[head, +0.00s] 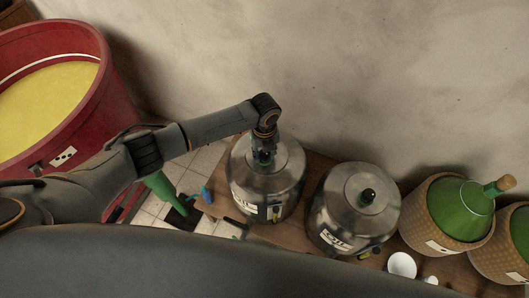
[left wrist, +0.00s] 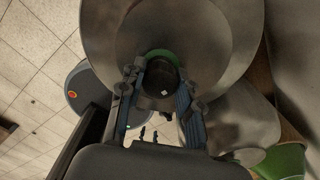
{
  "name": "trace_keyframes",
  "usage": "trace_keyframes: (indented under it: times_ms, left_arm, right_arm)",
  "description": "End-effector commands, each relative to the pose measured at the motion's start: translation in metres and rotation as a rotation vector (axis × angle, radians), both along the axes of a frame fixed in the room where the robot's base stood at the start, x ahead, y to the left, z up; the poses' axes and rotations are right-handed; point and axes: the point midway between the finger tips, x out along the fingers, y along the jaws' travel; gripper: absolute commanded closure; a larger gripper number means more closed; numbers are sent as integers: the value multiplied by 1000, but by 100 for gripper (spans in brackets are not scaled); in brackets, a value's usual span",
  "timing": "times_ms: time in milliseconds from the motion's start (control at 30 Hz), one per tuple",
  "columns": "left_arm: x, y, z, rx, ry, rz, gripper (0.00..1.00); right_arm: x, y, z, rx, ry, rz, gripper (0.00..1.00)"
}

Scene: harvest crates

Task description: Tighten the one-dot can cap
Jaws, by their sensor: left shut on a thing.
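A steel can (head: 282,187) stands on the wooden bench in the head view. My left gripper (head: 264,150) comes down over its top from above and is shut on the dark cap at its neck. In the left wrist view the gripper's fingers (left wrist: 161,98) stand on both sides of this black cap (left wrist: 164,76), which bears one small white mark. A green ring (left wrist: 160,53) shows around the cap's far side. A second steel can (head: 345,197) with a dark cap (head: 368,195) stands to the right, untouched. My right gripper is not in view.
A red tub (head: 84,98) of yellow liquid stands at the left. Green demijohns in wicker (head: 428,222) stand at the right. A white cup (head: 402,265) sits near the bench's front. A plain wall (head: 330,70) rises close behind the cans.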

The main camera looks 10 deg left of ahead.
Motion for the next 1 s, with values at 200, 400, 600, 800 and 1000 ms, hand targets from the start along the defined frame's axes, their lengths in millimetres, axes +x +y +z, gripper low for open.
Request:
trace_keyframes:
  times_ms: [200,400,600,800,1000]
  left_arm:
    - [2,-1,3,-3,-5,-16,98]
    - [2,-1,3,-3,-5,-15,98]
    - [2,-1,3,-2,-5,-15,42]
    - [1,-1,1,-1,-3,-14,42]
    - [1,0,7,-1,-3,-15,42]
  right_arm:
    - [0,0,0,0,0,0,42]
    - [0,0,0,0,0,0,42]
    - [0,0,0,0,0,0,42]
    - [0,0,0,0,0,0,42]
    - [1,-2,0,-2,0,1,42]
